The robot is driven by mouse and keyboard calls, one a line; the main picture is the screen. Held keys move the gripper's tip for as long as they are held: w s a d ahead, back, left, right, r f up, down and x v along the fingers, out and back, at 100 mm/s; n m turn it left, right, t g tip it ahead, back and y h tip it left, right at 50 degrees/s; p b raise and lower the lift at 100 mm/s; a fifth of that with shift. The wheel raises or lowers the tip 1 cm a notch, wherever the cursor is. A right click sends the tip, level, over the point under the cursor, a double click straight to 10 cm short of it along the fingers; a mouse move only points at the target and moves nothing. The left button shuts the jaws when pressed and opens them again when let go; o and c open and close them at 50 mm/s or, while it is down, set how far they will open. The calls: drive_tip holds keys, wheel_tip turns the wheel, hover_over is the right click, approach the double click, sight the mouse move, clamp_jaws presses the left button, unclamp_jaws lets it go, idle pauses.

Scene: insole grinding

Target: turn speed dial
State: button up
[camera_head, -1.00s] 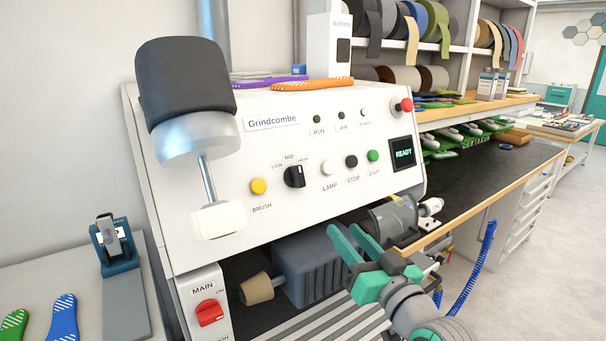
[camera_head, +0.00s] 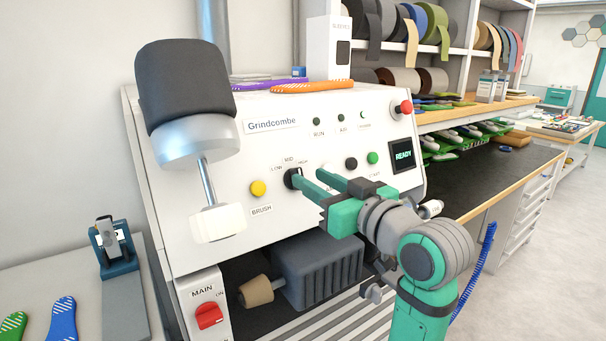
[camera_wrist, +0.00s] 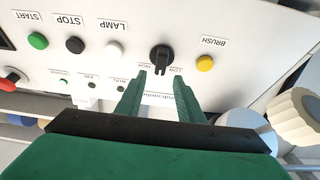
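The black speed dial (camera_head: 291,178) sits on the white front panel of the grinder, under the LOW and MID marks. It is partly hidden behind a finger in the head view. In the wrist view the dial (camera_wrist: 161,58) stands just beyond the fingertips, between their lines, with its pointer toward them. My gripper (camera_head: 308,178) is in front of the panel, and in the wrist view its two green fingers (camera_wrist: 159,85) are spread with nothing between them. I cannot tell whether a fingertip touches the dial.
The yellow BRUSH button (camera_head: 258,188) is left of the dial. The white LAMP button (camera_wrist: 114,49), black STOP button (camera_head: 351,164) and green START button (camera_head: 372,158) are on the other side. The READY screen (camera_head: 402,154) is lit. A black drum (camera_head: 185,85) juts out at the left.

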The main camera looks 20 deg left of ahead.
sight(300, 172)
drive_tip(key=shift+x, duration=2.3)
clamp_jaws()
